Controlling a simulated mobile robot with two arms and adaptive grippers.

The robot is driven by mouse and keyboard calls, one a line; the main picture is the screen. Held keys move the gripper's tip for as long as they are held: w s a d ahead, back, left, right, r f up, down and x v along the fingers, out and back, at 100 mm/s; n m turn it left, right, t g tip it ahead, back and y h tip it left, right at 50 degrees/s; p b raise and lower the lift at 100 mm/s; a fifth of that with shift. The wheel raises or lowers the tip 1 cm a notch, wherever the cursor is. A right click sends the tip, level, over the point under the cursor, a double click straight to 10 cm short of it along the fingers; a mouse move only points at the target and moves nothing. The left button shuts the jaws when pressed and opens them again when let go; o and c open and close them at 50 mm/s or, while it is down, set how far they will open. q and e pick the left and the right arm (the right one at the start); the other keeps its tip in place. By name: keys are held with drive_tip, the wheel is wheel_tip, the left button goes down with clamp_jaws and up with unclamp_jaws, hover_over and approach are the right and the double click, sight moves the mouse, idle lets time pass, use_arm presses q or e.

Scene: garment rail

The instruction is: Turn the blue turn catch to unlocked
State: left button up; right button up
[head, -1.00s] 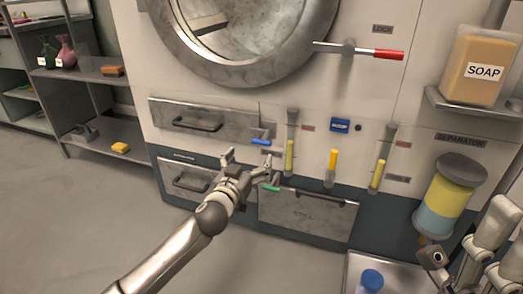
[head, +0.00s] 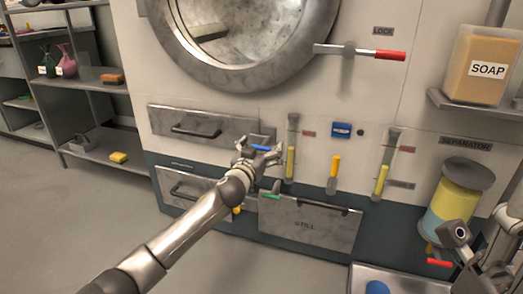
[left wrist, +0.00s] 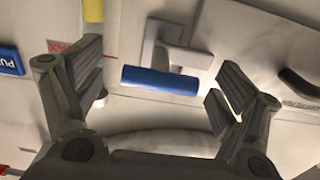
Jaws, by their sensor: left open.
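The blue turn catch (head: 262,148) is on the machine's front, at the right end of the upper drawer. Its blue grip lies roughly level in the head view. In the left wrist view the blue grip (left wrist: 160,81) hangs from a pale bracket, in the gap between my fingers. My left gripper (head: 257,151) is open, one finger to each side of the grip, with visible gaps to both in the wrist view. My right gripper (head: 457,240) shows partly at the lower right; its finger opening is unclear.
A green catch (head: 271,196) sits just below, above the lower right drawer (head: 310,225). A yellow-filled tube (head: 291,160) stands close to the right of the blue catch. The upper drawer's handle (head: 195,131) is to the left. The floor at left is clear.

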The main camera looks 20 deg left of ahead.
use_arm(q)
drive_tip(key=c, duration=1.1)
